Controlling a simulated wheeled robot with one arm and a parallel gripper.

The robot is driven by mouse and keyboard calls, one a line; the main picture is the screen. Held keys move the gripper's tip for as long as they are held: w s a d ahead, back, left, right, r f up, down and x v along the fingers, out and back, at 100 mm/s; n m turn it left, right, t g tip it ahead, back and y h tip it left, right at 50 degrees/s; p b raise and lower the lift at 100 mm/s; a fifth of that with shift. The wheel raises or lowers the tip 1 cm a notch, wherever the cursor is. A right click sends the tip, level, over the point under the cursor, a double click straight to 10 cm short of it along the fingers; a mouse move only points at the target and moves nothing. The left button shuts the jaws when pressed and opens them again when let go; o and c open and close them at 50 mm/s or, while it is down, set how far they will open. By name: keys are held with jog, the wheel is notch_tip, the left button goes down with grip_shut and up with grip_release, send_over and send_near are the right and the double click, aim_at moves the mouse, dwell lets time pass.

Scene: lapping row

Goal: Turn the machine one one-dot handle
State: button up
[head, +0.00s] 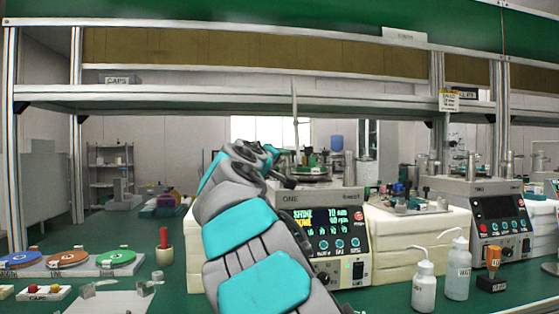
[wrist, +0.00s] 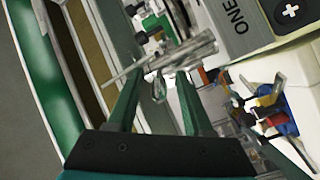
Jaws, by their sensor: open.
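Machine one (head: 325,198) stands on the bench in the head view, with a lit control panel (head: 322,229) on its front and a round plate (head: 308,173) on top. Its ONE label (wrist: 232,15) shows rotated in the wrist view. My gripper (wrist: 157,78) is open, its two green fingers reaching toward metal parts on the machine's top. A shiny metal rod (wrist: 180,60) lies across the view near the fingertips, with nothing visibly clamped. I cannot make out a one-dot mark on any handle. My arm hides part of the machine's left side in the head view.
Machine two (head: 490,205) stands at right. Coloured discs (head: 68,259) and a red-handled tool (head: 164,246) are at left. A shelf (head: 230,97) spans above the bench.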

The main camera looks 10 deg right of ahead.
grip_shut()
dwell(0.4)
jog(key=shift+f, duration=0.1)
dwell(0.9)
